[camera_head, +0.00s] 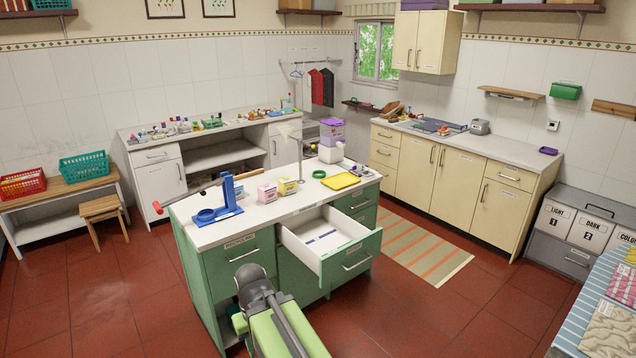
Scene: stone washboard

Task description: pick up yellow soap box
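The yellow soap box (287,187) is a small, pale yellow carton. It stands upright on the white top of the green island counter (225,230), just right of a similar pink box (267,192). My green and grey arm rises from the bottom of the view, in front of the island. Its grey joint is in front of the drawers, below and nearer than the soap box. My gripper's fingers do not show, so whether they are open or shut is hidden. The arm is clearly apart from the box.
A yellow tray (341,181) and green ring (319,174) lie to the right. An open white drawer (318,240) juts out in front.

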